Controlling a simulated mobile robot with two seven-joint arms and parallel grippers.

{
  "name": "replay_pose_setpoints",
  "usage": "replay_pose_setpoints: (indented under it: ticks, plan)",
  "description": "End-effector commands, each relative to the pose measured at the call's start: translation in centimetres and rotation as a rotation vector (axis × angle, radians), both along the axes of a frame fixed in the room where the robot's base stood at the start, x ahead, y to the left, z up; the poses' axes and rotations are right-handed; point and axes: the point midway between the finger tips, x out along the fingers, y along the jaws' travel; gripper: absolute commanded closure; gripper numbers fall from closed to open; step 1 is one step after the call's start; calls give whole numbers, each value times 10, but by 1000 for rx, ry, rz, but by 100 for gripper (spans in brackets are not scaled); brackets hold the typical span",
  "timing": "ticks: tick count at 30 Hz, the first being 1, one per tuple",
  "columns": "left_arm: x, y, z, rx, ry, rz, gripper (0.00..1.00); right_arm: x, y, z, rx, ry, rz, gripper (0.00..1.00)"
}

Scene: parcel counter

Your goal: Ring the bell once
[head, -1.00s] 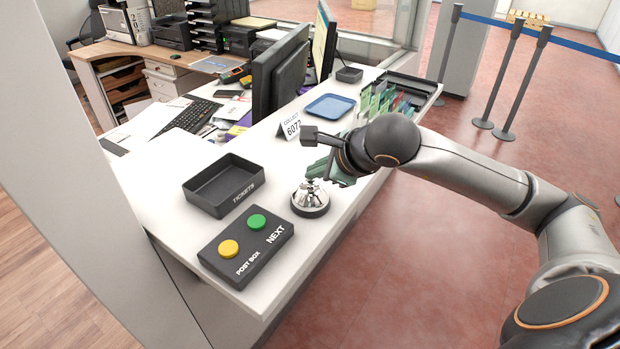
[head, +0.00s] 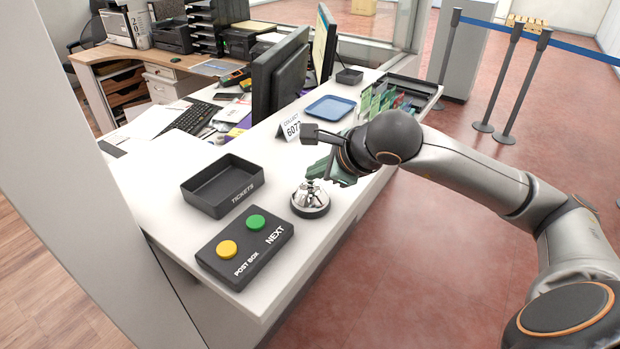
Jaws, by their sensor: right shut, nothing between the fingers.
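The bell (head: 310,201) is a silver dome on a black round base. It stands upright on the white counter, right of the black button box. My right gripper (head: 314,172) is shut and empty, with its greenish fingers just over the top of the bell. The fingertips overlap the bell's top in the picture, and I cannot tell whether they touch it. My right arm comes in from the right side. My left gripper is not in view.
A black button box (head: 222,266) with a yellow and a green button lies at the counter's near end. A black tickets tray (head: 198,196) is left of the bell. A number card (head: 290,127), a blue tray (head: 329,107) and monitors (head: 280,75) stand farther back.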

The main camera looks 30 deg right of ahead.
Motion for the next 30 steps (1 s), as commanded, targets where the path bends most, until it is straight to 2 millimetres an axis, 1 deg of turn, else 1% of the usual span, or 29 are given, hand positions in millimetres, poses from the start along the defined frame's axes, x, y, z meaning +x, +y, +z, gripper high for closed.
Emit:
replay_pose_setpoints:
  ticks: [7,10,25,27,30]
  plan:
    - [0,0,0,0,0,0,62,0,0,1,0,0,0,100]
    - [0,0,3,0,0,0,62,0,0,5,0,-1,0,100]
    - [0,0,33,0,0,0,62,0,0,55,1,-2,1,100]
    - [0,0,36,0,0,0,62,0,0,60,-1,-3,1,100]
    - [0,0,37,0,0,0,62,0,0,62,0,-2,1,100]
